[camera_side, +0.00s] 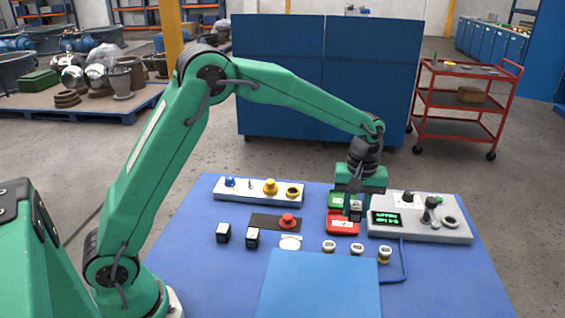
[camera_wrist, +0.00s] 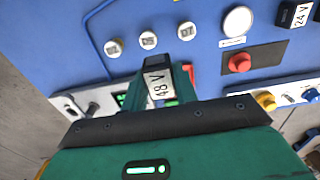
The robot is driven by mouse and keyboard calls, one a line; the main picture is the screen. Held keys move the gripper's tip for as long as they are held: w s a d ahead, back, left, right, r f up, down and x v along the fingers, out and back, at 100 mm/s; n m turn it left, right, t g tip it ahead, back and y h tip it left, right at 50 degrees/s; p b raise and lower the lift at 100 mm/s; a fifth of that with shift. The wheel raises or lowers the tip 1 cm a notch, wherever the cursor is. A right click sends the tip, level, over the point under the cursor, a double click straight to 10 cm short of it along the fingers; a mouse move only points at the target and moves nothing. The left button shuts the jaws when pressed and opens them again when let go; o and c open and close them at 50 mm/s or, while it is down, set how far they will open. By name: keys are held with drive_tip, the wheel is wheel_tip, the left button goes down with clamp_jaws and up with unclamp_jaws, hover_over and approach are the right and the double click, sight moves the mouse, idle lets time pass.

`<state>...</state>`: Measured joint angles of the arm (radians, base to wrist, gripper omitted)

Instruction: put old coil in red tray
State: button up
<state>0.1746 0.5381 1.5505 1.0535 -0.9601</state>
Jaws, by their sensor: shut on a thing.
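My gripper (camera_side: 356,203) is shut on a black block-shaped coil (camera_side: 355,214) with a white label. In the wrist view the coil (camera_wrist: 158,80) sits between the fingertips (camera_wrist: 160,90), and its label reads 48 V. The red tray (camera_side: 342,228) lies on the blue table, and the held coil is over its back right part in the side view. I cannot tell whether the coil touches it. Only a little of the red tray (camera_wrist: 191,72) shows in the wrist view. The green tray (camera_side: 340,198) lies just behind the red one, partly hidden by my gripper.
Two more black blocks (camera_side: 223,232) (camera_side: 253,238) stand at the left. Several small round-topped pieces (camera_side: 357,249) stand in front of the red tray. A grey control box (camera_side: 430,230) with a knob and lever is close on the right. A red button (camera_side: 288,220) is to the left.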

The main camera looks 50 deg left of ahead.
drive_tip(key=shift+d, duration=0.8)
hover_over(342, 224)
wheel_tip(342, 224, down, 7)
drive_tip(key=shift+f, duration=0.1)
drive_tip(key=shift+f, duration=0.1)
drive_tip(key=shift+f, duration=1.85)
drive_tip(key=shift+f, duration=0.15)
drive_tip(key=o, duration=1)
drive_tip(key=shift+o, duration=0.2)
